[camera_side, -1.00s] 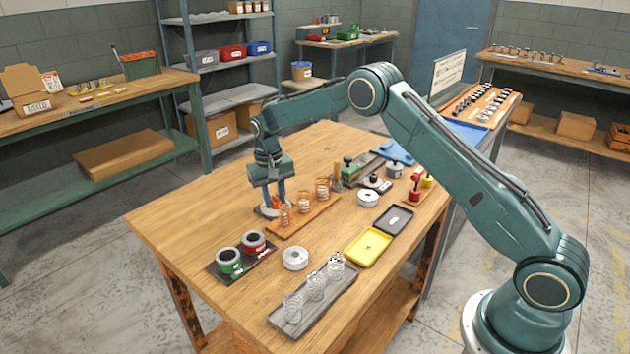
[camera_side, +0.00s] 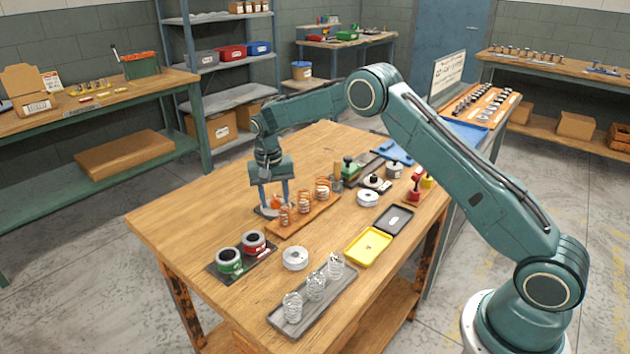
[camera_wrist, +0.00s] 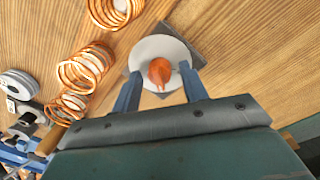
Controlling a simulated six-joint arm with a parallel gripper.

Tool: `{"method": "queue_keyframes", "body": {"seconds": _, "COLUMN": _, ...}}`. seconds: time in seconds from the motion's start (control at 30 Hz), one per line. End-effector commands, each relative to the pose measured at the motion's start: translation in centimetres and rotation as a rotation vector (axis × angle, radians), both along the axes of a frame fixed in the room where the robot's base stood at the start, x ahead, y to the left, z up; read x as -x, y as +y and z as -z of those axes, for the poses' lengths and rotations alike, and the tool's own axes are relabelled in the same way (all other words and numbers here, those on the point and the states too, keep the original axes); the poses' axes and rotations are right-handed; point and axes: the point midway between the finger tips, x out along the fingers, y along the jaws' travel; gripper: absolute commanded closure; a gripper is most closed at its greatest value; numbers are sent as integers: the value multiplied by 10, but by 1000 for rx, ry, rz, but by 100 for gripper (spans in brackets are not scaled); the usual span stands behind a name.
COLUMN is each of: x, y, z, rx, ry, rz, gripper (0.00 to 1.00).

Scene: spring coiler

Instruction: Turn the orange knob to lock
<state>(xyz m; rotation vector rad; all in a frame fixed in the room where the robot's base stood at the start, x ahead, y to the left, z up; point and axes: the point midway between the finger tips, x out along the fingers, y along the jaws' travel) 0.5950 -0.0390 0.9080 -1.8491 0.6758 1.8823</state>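The orange knob (camera_wrist: 160,73) sits on a pale round disc (camera_wrist: 147,50) over a dark square base, seen from above in the wrist view. In the side view the knob (camera_side: 275,203) shows low between my fingers on the wooden table. My gripper (camera_wrist: 162,82) is over it, with one blue finger on each side. In the wrist view, gaps show between the knob and both fingers, so the gripper is open and empty. The knob's exact pointing direction is hard to tell.
Copper springs on a wooden strip (camera_side: 288,231) stand close to the right of my gripper. Green and red spools (camera_side: 229,262), a white disc (camera_side: 295,258) and a grey tray of clear coils (camera_side: 319,300) lie nearer. The table left of the knob is clear.

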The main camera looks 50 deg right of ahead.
Motion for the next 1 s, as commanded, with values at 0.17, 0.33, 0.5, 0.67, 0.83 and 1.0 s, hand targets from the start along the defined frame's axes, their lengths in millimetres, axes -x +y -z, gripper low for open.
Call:
{"method": "queue_keyframes", "body": {"seconds": 0.17, "x": 0, "y": 0, "z": 0, "rx": 0, "ry": 0, "rz": -1, "gripper": 52}}
{"method": "queue_keyframes", "body": {"seconds": 0.33, "x": 0, "y": 0, "z": 0, "rx": 0, "ry": 0, "rz": -2, "gripper": 52}}
{"method": "queue_keyframes", "body": {"seconds": 0.5, "x": -1, "y": 0, "z": -7, "rx": 0, "ry": -2, "rz": -2, "gripper": 52}}
{"method": "queue_keyframes", "body": {"seconds": 0.67, "x": -1, "y": 1, "z": -21, "rx": 0, "ry": -3, "rz": -2, "gripper": 52}}
{"method": "queue_keyframes", "body": {"seconds": 0.83, "x": -2, "y": 2, "z": -47, "rx": 1, "ry": -4, "rz": -1, "gripper": 52}}
{"method": "queue_keyframes", "body": {"seconds": 1.0, "x": -3, "y": 3, "z": -76, "rx": 0, "ry": -5, "rz": -2, "gripper": 52}}
